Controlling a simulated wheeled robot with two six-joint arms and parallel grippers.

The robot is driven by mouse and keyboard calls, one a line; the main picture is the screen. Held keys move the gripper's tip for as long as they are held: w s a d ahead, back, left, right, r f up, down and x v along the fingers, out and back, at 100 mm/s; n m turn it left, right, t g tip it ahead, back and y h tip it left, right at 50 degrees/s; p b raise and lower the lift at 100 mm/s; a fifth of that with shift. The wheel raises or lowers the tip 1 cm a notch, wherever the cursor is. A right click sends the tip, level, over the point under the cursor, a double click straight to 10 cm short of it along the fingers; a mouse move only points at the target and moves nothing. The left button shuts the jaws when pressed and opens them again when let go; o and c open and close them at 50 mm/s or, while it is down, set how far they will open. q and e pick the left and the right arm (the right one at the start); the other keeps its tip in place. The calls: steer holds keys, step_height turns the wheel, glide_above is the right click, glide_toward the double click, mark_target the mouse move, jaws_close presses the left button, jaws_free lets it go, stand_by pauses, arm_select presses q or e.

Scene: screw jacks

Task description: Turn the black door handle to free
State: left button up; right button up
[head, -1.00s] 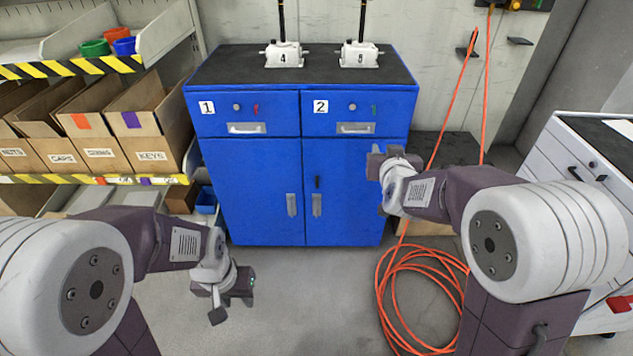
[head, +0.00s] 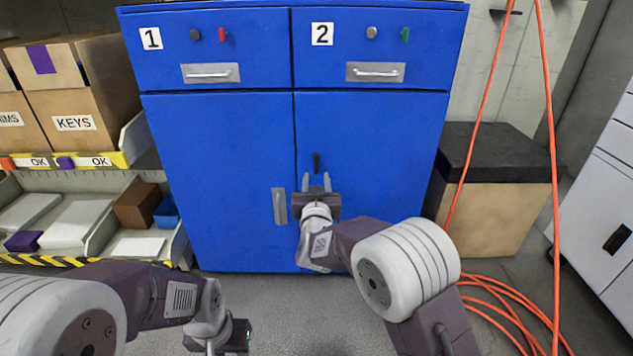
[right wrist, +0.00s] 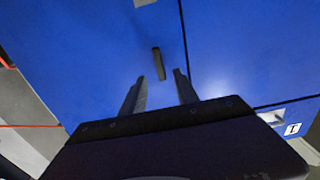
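The black door handle (head: 317,163) is a small upright bar on the right door of the blue cabinet (head: 220,160). It also shows in the right wrist view (right wrist: 158,64), just beyond the fingertips. My right gripper (head: 317,182) is open, just below the handle in the head view, with its two fingers pointing at the door. In the right wrist view its fingers (right wrist: 158,77) stand apart with nothing between them, and the handle seems apart from both. My left gripper (head: 232,340) is low at the bottom of the head view, away from the cabinet; its fingers are largely cut off.
Drawers 1 and 2 with metal pulls (head: 375,71) are above the doors. A grey plate handle (head: 279,206) is on the left door. Shelves with boxes (head: 75,120) stand at left. A crate (head: 495,190) and orange hose (head: 510,300) are at right.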

mark_target(317, 163)
steer(key=w+p, duration=0.3)
steer(key=p, duration=0.1)
steer(key=w+r+p, duration=0.1)
steer(key=w+p, duration=0.2)
steer(key=p, duration=0.1)
steer(key=shift+r, duration=0.1)
steer(key=shift+w+d+f+b, duration=0.1)
steer(key=shift+w+f+b, duration=0.25)
steer(key=shift+w, duration=0.2)
steer(key=shift+w+f+b, duration=0.3)
steer(key=shift+w+b, duration=0.05)
steer(key=shift+w, duration=0.15)
steer(key=shift+w+r, duration=0.15)
steer(key=shift+w, duration=0.3)
jaws_close()
